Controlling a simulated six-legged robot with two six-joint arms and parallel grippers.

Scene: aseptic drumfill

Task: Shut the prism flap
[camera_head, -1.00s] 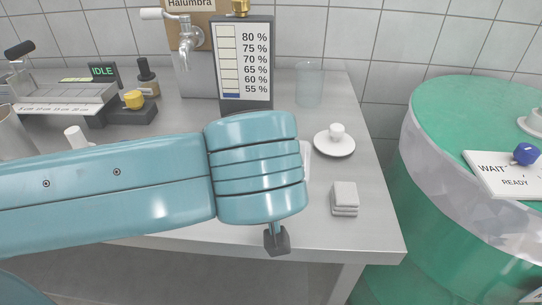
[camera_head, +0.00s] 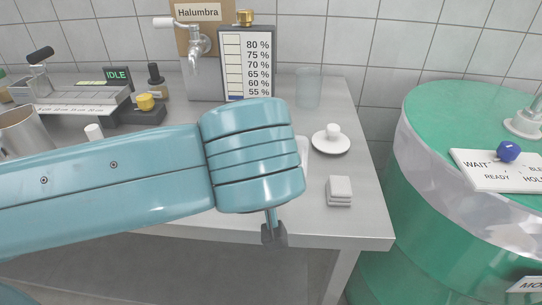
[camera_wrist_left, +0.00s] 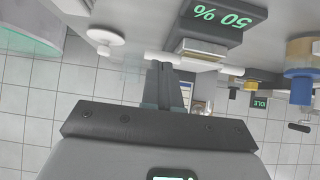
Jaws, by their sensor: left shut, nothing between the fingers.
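My left arm (camera_head: 110,178) comes in from the left and crosses in front of the steel counter. My left gripper (camera_head: 274,236) is shut and empty, pointing down at the counter's front edge in the head view. In the wrist view its fingers (camera_wrist_left: 166,82) are together, close to a white rod-like part (camera_wrist_left: 180,61). Beside it is a pale block (camera_wrist_left: 202,50) by a dark readout (camera_wrist_left: 222,20) showing an upside-down green "50 %". I cannot tell which part is the prism flap, or whether the fingers touch anything. The arm hides this spot in the head view. My right gripper is not in view.
A percentage board (camera_head: 247,62) and tap (camera_head: 196,42) stand behind. A green drum (camera_head: 440,215) is at right.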

